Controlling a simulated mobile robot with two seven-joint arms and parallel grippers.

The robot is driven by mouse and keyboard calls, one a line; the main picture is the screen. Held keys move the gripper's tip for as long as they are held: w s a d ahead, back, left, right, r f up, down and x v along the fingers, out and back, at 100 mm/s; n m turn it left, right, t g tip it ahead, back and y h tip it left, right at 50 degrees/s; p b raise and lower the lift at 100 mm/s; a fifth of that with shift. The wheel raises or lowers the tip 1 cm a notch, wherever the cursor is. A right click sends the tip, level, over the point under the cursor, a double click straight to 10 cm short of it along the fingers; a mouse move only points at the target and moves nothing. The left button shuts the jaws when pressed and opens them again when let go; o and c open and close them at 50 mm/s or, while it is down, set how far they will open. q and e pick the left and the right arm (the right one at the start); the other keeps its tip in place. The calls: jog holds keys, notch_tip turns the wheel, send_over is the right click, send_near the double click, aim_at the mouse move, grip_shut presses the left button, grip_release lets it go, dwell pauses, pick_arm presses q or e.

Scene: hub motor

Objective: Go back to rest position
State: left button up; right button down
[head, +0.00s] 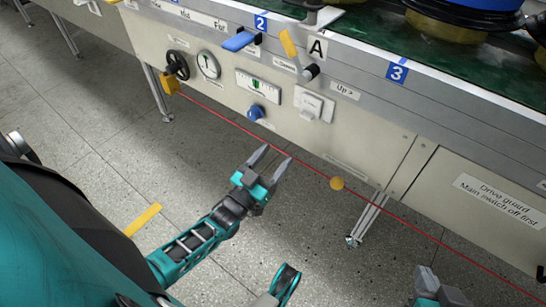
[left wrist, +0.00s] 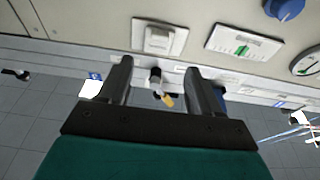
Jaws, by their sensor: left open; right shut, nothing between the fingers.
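My left gripper (head: 270,160) is in the middle of the head view, in front of the machine's pale front panel (head: 380,140). Its two grey fingers are apart with nothing between them. In the left wrist view its fingers (left wrist: 155,80) also stand apart, with a lever with a yellow handle (left wrist: 166,100) seen through the gap, beyond the fingers. My right gripper (head: 430,285) shows only in part at the bottom edge of the head view, low and right. It is shut and holds nothing visible.
The panel carries a black handwheel (head: 177,65), a round dial (head: 208,64), a blue knob (head: 256,112), a white switch (head: 314,106) and a blue lever (head: 240,40). A red cord (head: 300,158) with a yellow disc runs along its front. The grey floor (head: 110,130) is largely clear.

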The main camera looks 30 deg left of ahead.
pick_arm(q)
jog(key=shift+d, duration=0.1)
jog(key=s+d+r+m+g+h, duration=0.2)
jog(key=s+d+r+g, duration=0.1)
jog(key=s+d+g, duration=0.8)
jog(key=s+a+r+t+y+p, duration=0.1)
jog(key=s+a+r+p, duration=0.1)
jog(key=r+p, duration=1.2)
jog(key=a+p, duration=0.1)
jog(key=p, duration=0.7)
jog(key=shift+a+r+y, duration=0.15)
jog(key=shift+r+y, duration=0.25)
pick_arm(e)
jog(key=s+d+r+h, duration=0.1)
jog(key=d+r, duration=0.1)
jog(key=r, duration=0.5)
jog(key=s+d+r, duration=0.1)
jog(key=d+r, duration=0.1)
jog(key=r, duration=0.5)
jog(key=shift+s+d+r+h, duration=0.15)
jog(key=shift+d+r+h, duration=0.05)
jog(key=shift+d+h, duration=0.2)
pick_arm(q)
jog(key=shift+s+f, duration=0.1)
jog(key=shift+c, duration=0.2)
pick_arm(e)
jog(key=shift+f, duration=0.1)
